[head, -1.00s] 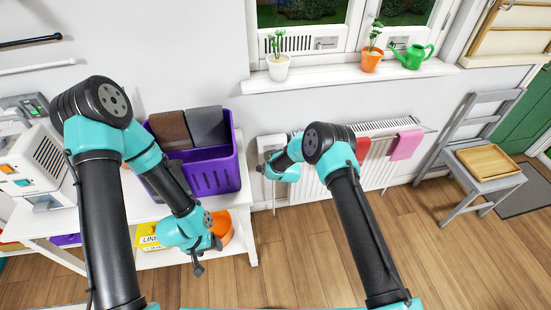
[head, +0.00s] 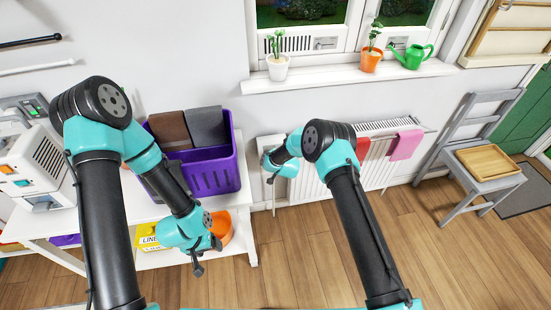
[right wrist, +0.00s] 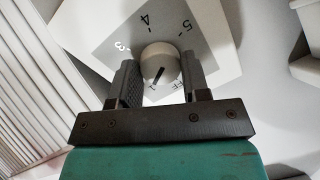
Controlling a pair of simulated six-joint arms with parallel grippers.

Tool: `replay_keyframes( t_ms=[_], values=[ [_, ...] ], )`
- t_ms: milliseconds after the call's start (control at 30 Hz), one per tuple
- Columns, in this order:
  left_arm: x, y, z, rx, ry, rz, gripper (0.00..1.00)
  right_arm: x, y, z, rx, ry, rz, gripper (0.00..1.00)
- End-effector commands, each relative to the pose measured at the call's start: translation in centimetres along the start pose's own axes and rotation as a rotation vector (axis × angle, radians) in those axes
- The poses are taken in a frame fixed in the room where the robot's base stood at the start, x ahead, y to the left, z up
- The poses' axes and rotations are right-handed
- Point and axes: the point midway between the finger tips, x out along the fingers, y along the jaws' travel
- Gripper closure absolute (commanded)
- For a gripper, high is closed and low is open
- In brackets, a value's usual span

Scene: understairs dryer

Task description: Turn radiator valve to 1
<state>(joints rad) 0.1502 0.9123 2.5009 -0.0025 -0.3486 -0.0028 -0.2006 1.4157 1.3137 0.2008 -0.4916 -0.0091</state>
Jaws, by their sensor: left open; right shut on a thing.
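The radiator valve is a round grey knob (right wrist: 158,60) on a pale dial plate (right wrist: 105,28) in the right wrist view. Its dark pointer line is toward the lower edge, at or close to the mark 1. The marks 3, 4, 5 and part of OFF show; 2 is hidden behind a finger. My right gripper (right wrist: 160,82) is shut on the knob, one finger on each side. In the head view the right gripper (head: 269,172) is at the white valve housing (head: 269,143), mostly hidden by my wrist. My left gripper (head: 207,258) is open and empty, before the shelf.
The white radiator (head: 310,187) carries a red cloth and a pink cloth (head: 405,145). A purple basket (head: 213,177) stands on the white table at left, with an orange bowl (head: 226,228) below. A grey chair (head: 484,190) stands at right. The wooden floor between is clear.

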Motion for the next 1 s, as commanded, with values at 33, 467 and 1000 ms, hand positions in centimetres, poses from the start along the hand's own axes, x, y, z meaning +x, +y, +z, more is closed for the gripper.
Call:
replay_keyframes(
  t_ms=[33,467,1000],
  values=[
    [0.0,0.0,0.0,0.0,0.0,0.0,0.32,0.0,-0.07,-0.04,-0.029,-0.002,0.003,0.81],
    [0.0,0.0,0.0,0.0,0.0,0.0,0.32,0.01,-0.06,-0.05,-0.163,-0.011,0.02,0.81],
    [0.0,0.0,0.0,0.0,0.0,0.0,0.32,0.0,-0.04,-0.04,-0.165,-0.011,0.02,0.38]
  ],
)
